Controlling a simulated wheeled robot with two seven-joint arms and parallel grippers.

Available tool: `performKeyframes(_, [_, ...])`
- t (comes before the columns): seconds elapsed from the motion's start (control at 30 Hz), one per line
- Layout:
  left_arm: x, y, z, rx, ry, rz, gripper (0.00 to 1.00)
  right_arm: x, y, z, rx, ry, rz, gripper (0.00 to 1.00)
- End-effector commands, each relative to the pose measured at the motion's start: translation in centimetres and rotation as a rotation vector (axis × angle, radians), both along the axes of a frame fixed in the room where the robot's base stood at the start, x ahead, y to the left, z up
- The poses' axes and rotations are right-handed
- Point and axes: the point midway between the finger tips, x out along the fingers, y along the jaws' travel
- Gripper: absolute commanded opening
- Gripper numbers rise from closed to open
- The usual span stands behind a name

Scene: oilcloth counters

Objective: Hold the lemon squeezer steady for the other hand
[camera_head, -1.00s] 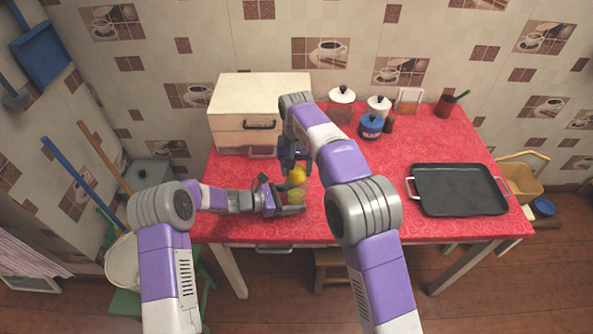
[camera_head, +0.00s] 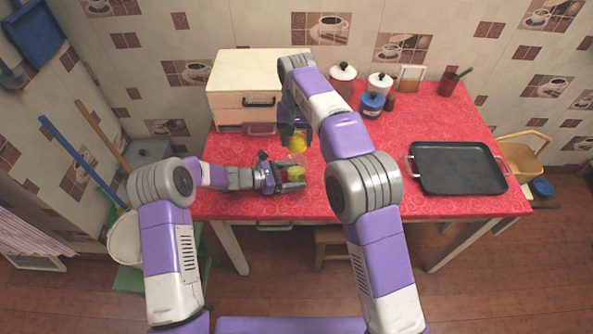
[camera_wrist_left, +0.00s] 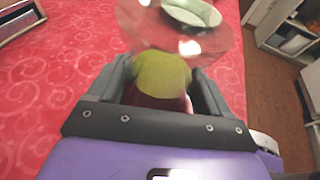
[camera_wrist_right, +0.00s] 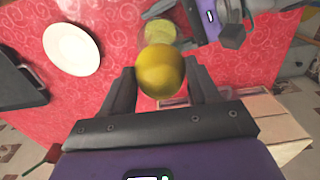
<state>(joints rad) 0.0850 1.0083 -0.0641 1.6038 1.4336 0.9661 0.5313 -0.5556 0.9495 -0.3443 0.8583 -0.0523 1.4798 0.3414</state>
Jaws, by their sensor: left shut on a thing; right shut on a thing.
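The lemon squeezer (camera_head: 296,173) has a yellow-green part and a clear, see-through bowl. My left gripper (camera_head: 288,178) is shut on it near the table's front left. In the left wrist view the yellow-green part (camera_wrist_left: 163,73) sits between the fingers, with the clear bowl (camera_wrist_left: 150,28) beyond it. A yellow lemon (camera_head: 297,145) is in my right gripper (camera_head: 295,128), which is shut on it just behind the squeezer in the head view. The right wrist view shows the lemon (camera_wrist_right: 160,70) between the fingertips, with the squeezer (camera_wrist_right: 160,33) beyond it.
A cream drawer cabinet (camera_head: 255,75) stands behind the grippers. Lidded jars (camera_head: 343,85) and a blue pot (camera_head: 372,104) are at the back. A black tray (camera_head: 458,168) lies at the right. A white plate (camera_wrist_right: 72,48) shows in the right wrist view. Red cloth (camera_head: 250,212) is bare in front.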

Motion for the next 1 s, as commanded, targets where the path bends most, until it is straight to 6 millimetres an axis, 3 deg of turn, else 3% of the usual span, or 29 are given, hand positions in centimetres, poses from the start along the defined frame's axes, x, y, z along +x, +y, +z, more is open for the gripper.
performKeyframes(0.33, [0.0,0.0,0.0,0.000,0.000,0.000,0.62,0.0,0.0,0.0,0.000,0.000,0.000,0.36])
performKeyframes(0.37, [0.0,0.0,0.0,0.000,0.000,0.000,0.82,0.0,0.0,0.0,0.000,0.000,0.000,0.36])
performKeyframes(0.5, [0.0,0.0,0.0,0.000,0.000,0.000,1.00,0.0,0.0,0.0,0.000,0.000,0.000,0.36])
performKeyframes(0.77, [0.0,0.2,0.1,0.000,0.000,0.001,1.00,0.0,0.0,0.0,0.000,0.000,0.000,0.36])
performKeyframes(1.0, [-1.0,3.6,1.2,0.001,0.000,0.005,1.00,0.0,0.0,0.0,0.000,0.000,0.000,0.36])
